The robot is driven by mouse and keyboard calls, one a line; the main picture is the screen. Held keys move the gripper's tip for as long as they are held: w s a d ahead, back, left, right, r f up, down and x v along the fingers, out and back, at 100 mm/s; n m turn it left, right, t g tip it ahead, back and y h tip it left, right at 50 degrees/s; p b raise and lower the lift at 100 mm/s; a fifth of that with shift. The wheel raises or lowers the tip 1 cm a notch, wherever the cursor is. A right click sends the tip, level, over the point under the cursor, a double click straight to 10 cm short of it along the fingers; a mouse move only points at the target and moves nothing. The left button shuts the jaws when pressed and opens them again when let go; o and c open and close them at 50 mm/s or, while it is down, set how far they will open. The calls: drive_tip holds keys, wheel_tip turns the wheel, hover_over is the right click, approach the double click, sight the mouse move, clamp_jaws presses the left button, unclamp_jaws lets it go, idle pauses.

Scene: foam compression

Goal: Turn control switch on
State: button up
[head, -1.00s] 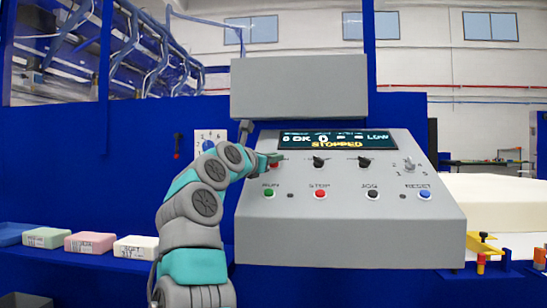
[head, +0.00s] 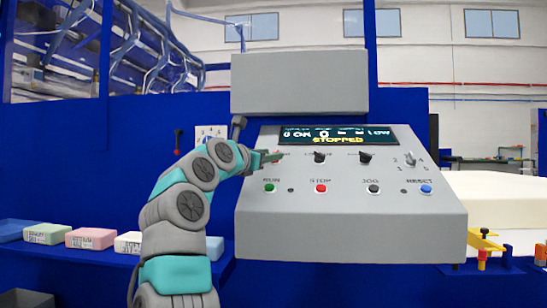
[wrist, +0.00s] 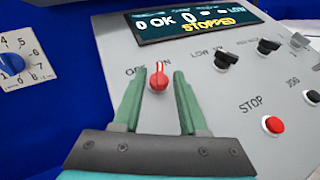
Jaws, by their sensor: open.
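The control switch is a red knob (wrist: 158,77) with a white pointer mark on the grey sloped panel (head: 350,225). In the wrist view its mark points roughly up the panel, between a partly hidden left label and one ending in N at its right. My gripper (wrist: 158,98) is open, with its green fingers on either side of the knob's near side; contact cannot be told. In the head view my gripper (head: 271,157) is at the panel's upper left and mostly hides the knob. The display (head: 335,136) reads STOPPED.
Black knobs (head: 319,157) sit right of the switch. Below are green (head: 269,188), red (head: 321,188), black and blue buttons. A blue dial (wrist: 11,63) is on the wall at left. Foam blocks (head: 90,238) lie on the left shelf; a large cream block (head: 495,199) is at right.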

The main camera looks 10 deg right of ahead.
drive_tip(key=shift+v, duration=2.4)
drive_tip(key=shift+f, duration=0.1)
